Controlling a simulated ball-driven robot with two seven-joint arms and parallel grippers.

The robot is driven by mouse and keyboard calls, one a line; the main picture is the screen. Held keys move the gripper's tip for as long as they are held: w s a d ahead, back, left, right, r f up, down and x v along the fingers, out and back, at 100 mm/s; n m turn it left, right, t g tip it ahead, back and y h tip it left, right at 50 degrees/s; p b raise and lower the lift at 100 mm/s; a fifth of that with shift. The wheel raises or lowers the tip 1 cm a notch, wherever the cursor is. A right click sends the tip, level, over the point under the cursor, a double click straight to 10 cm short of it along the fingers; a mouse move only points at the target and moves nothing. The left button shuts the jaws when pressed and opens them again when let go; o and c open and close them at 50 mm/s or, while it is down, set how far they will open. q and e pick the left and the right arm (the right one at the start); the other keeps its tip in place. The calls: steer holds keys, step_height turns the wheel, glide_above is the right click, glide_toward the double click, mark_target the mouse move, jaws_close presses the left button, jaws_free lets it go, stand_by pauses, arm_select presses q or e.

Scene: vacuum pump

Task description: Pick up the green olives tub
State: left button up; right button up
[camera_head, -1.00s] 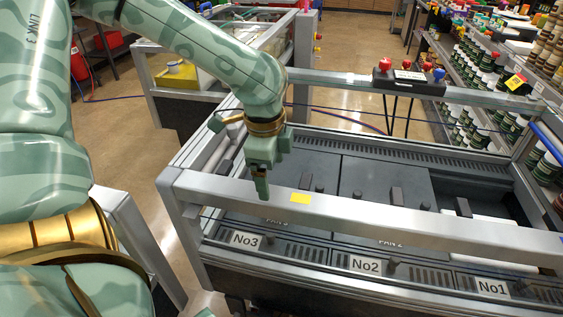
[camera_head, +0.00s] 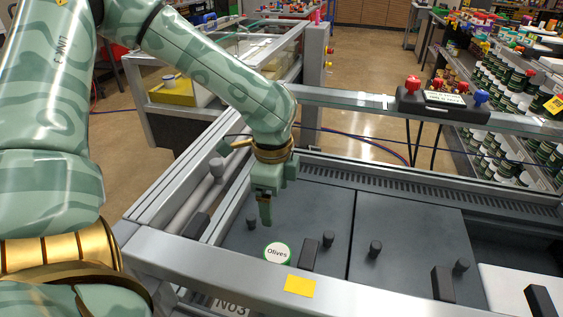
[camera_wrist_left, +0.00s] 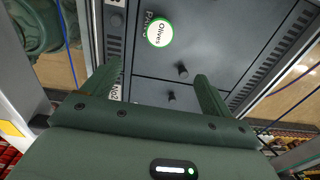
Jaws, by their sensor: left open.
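The olives tub shows its round white lid with a green rim and the word Olives (camera_head: 277,253). It stands on the dark grey panel behind the front rail, and its side is mostly hidden. It also shows in the left wrist view (camera_wrist_left: 159,32), ahead of the fingers and left of centre. My left gripper (camera_head: 265,222) is above and just behind the tub in the head view, apart from it. In the left wrist view its two fingers (camera_wrist_left: 155,85) are spread wide with nothing between them. My right gripper is not in view.
A metal front rail with a yellow note (camera_head: 300,286) runs before the tub. Black knobs and handles, such as one handle (camera_head: 309,256) beside the tub, rise from the panels. A control box (camera_head: 443,103) with red and blue buttons stands on the back rail.

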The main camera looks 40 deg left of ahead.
arm_select(q)
steer(key=b, duration=0.3)
glide_above(277, 252)
step_height(277, 252, down, 6)
step_height(277, 252, down, 11)
steer(key=b, duration=0.5)
steer(key=shift+d+r+b, duration=0.1)
steer(key=shift+d+b, duration=0.05)
steer(key=shift+b, duration=0.15)
step_height(277, 252, down, 5)
steer(key=b, duration=0.2)
steer(key=shift+r+b, duration=0.2)
steer(key=shift+b, duration=0.1)
steer(key=shift+r, duration=0.15)
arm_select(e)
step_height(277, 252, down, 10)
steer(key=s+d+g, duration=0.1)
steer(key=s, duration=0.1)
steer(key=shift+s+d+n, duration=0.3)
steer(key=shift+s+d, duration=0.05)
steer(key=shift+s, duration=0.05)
arm_select(q)
steer(key=shift+c, duration=0.7)
steer(key=c, duration=1.1)
